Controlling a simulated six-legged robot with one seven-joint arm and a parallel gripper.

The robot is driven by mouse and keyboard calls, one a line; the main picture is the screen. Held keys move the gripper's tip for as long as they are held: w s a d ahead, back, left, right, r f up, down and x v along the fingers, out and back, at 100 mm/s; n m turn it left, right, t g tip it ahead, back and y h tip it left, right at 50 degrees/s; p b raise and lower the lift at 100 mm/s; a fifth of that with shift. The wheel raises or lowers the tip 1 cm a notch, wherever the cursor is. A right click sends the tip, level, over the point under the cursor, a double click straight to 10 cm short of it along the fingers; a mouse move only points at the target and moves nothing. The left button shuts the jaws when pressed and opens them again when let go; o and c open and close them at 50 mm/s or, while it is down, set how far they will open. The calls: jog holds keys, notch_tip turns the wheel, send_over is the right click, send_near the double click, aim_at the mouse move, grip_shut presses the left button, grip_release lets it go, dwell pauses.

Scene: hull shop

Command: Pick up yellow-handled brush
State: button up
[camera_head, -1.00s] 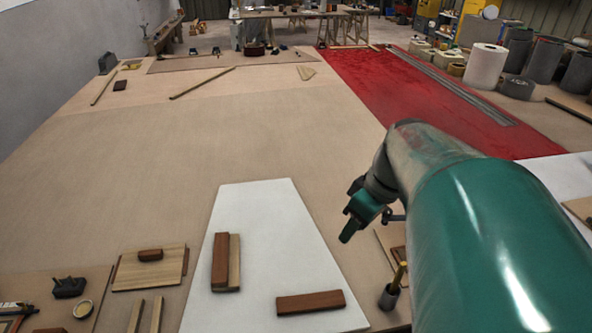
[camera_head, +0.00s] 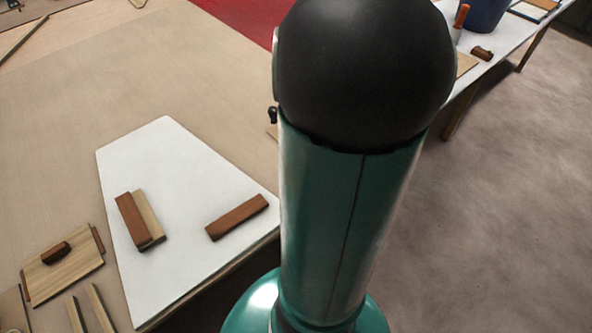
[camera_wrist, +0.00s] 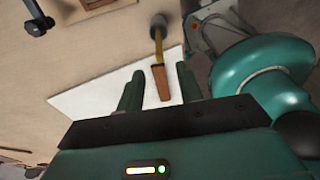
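The yellow-handled brush (camera_wrist: 158,47) shows in the wrist view, its yellow handle sticking out of a small grey cup (camera_wrist: 157,21) and pointing toward my gripper. My gripper (camera_wrist: 158,70) is open, with two green fingers apart and nothing held between them. The handle lies just beyond the fingertips in the picture, roughly in line with the gap. In the head view my arm hides the brush, the cup and my gripper.
A reddish-brown block (camera_wrist: 160,83) appears between the fingers, on the white board below; it also shows in the head view (camera_head: 237,217). Another brown block (camera_head: 131,219) lies left of it. A dark clamp (camera_wrist: 39,18) is at the wrist view's upper left.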

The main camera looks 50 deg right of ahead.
jog(key=f, duration=0.6)
jog(key=shift+a, duration=0.25)
jog(key=f, duration=0.5)
jog(key=shift+w+a, duration=0.15)
jog(key=shift+a, duration=0.2)
grip_shut()
